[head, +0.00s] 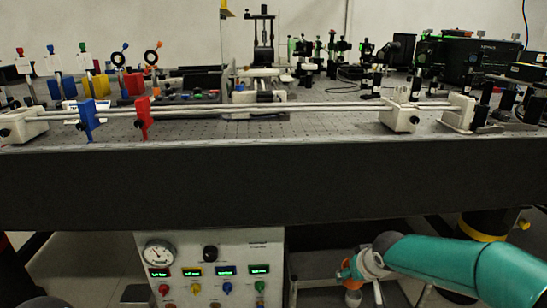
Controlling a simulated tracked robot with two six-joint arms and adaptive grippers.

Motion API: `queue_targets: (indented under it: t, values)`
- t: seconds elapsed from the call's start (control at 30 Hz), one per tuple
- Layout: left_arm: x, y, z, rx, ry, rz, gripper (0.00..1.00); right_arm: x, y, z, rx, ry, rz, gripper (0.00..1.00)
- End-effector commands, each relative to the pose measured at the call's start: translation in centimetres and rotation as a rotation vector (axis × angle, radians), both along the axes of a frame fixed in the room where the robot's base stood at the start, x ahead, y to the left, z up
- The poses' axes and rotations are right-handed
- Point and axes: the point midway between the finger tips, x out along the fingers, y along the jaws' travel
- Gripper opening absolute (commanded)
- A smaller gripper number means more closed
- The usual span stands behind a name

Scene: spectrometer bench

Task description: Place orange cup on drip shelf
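My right arm comes in from the lower right under the bench. Its small pale end, with my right gripper (358,270), is beside the control box. A small orange patch (346,270) shows at that end; it may be the orange cup, but it is too small and partly covered to tell. Whether the fingers hold it cannot be made out. A pale grey surface (315,262) lies behind the gripper, right of the control box; I cannot tell if it is the drip shelf. My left gripper is not in view.
A control box (215,260) with a gauge, lit displays and coloured knobs stands under the optical bench (270,185). On the bench are a rail with a blue holder (87,119) and a red holder (142,118). A dark post with a yellow band (482,232) stands at the right.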

Motion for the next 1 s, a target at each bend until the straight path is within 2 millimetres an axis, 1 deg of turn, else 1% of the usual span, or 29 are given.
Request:
queue_targets:
  t: [0.03,0.1,0.2,0.27,0.33,0.4,0.5,0.57,0.77,0.87,1.0]
  values:
    - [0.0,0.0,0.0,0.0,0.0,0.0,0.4,-1.3,0.3,0.4,-0.001,0.002,0.023,0.33]
    - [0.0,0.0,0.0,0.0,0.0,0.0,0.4,-3.3,0.8,0.5,-0.001,0.004,0.041,0.33]
    - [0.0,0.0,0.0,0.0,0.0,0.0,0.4,-6.2,1.3,0.1,-0.002,0.005,0.042,0.33]
    - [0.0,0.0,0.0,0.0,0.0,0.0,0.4,-7.5,1.4,-0.5,-0.003,0.006,0.031,0.33]
    - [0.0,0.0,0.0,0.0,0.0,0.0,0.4,-8.4,1.4,-1.1,-0.002,0.006,0.01,0.33]
    - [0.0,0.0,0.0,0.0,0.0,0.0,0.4,-8.9,1.5,-1.7,-0.002,0.006,-0.011,0.33]
    - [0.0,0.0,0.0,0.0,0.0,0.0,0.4,-8.8,1.6,-1.7,-0.002,0.003,-0.075,0.33]
    - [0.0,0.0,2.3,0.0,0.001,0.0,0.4,-8.7,1.5,0.5,-0.002,0.001,-0.082,0.33]
    - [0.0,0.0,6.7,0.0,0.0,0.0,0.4,-8.4,1.4,4.5,-0.002,0.002,-0.084,0.33]
    - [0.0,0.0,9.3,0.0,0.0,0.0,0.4,-8.3,1.4,6.8,-0.003,0.002,-0.083,0.33]
    - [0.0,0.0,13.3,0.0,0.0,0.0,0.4,-8.0,1.4,10.4,-0.003,0.002,-0.085,0.33]
